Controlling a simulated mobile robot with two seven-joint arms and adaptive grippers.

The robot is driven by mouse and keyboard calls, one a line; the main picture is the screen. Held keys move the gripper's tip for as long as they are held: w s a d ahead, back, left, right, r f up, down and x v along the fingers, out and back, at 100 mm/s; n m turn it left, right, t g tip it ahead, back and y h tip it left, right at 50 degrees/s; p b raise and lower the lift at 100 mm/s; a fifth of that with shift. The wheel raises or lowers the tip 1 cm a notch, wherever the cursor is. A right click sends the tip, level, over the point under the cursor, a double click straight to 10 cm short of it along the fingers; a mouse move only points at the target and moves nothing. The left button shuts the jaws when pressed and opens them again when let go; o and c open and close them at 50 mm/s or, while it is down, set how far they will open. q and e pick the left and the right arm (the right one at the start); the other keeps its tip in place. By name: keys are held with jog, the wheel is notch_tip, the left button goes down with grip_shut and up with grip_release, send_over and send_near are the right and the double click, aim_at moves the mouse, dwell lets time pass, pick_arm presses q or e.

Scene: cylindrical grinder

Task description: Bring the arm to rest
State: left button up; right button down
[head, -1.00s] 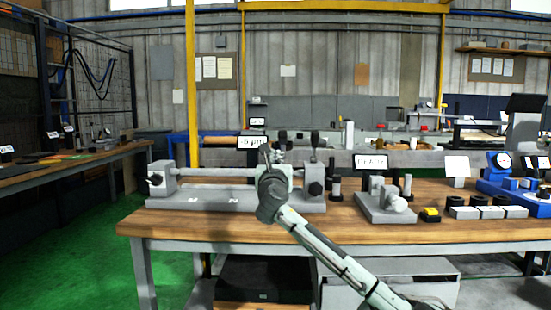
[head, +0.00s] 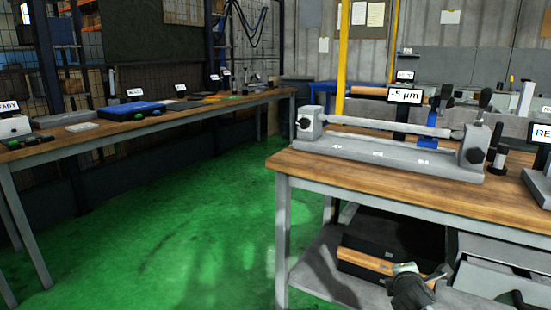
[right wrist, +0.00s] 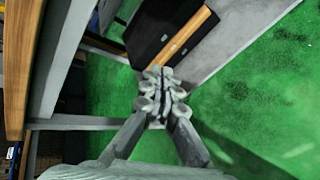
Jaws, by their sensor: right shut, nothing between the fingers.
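My right gripper (right wrist: 162,95) is shut and empty in the right wrist view, with its fingertips together. It is over open space by the workbench, with the green floor and the lower shelf behind it. In the head view a part of my right arm shows at the bottom right, in front of the shelf and below the wooden bench top (head: 400,182). No object is held. My left gripper is not in view.
A grey fixture (head: 375,158) with a bar between two posts stands on the workbench, with a "-5 µm" display (head: 405,95) behind it. Green floor (head: 200,220) is clear to the left, before another long bench (head: 75,138).

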jog(key=s+a+f+m+g+y, duration=0.1)
jog(key=s+a+f+m+g, duration=0.1)
jog(key=s+f+m, duration=0.3)
jog(key=s+a+f+m+g+y, duration=0.1)
jog(key=s+f+m, duration=0.4)
jog(key=s+f, duration=0.7)
jog(key=s+a+f+m+g+y, duration=0.2)
jog(key=s+f+m+g, duration=0.3)
jog(key=s, duration=1.3)
notch_tip(320, 180, down, 4)
jog(key=shift+s+a+m, duration=0.2)
jog(key=shift+a+m, duration=0.4)
jog(key=shift+a, duration=0.1)
